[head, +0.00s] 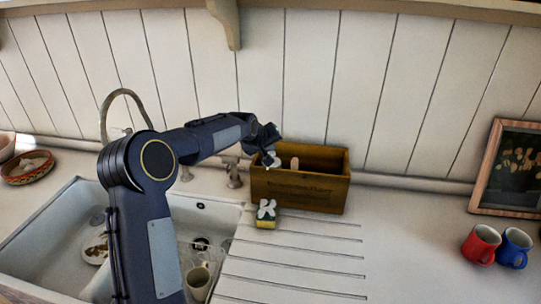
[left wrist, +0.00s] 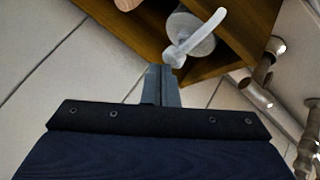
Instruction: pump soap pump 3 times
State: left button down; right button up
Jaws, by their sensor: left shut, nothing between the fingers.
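The soap pump (left wrist: 190,40) shows in the left wrist view as a white pump head with a curved spout, inside a wooden box (head: 310,193). In the head view, the pump (head: 274,163) is small and partly hidden by my gripper at the box's left end. The bottle's lower body is hidden. My left gripper (head: 268,160) is shut and empty, right at the pump head. My right gripper is not in view.
A sink (head: 60,225) with dishes and a tap (head: 104,110) lies left. Red (head: 480,243) and blue (head: 514,247) mugs and a picture frame (head: 508,168) stand right. The right counter is mostly clear.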

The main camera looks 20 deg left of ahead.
pick_arm(q)
jog(key=shift+f, duration=0.15)
jog(key=shift+f+b, duration=0.4)
jog(key=shift+b, duration=0.15)
jog(key=shift+r, duration=0.45)
dwell(0.4)
jog(key=shift+r+p, duration=1.45)
jog(key=shift+r, duration=0.45)
notch_tip(320, 180, up, 2)
jog(key=shift+r+p, duration=0.1)
jog(key=shift+p, duration=0.2)
